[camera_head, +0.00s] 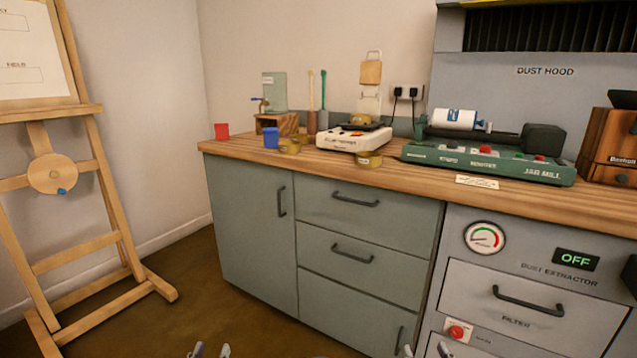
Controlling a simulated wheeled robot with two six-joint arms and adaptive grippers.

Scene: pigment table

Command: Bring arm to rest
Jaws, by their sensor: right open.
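My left gripper (211,351) shows only as two fingertips at the bottom edge of the head view. The tips stand apart with nothing visible between them. My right gripper (425,351) also shows only its fingertips at the bottom edge, to the right of the left one. Its tips are apart and no object shows between them. Both are low in front of the grey-green cabinet (323,263), apart from the bench top in the picture. The rest of both arms is out of view.
An easel (75,190) stands at left. Brown floor between is clear.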

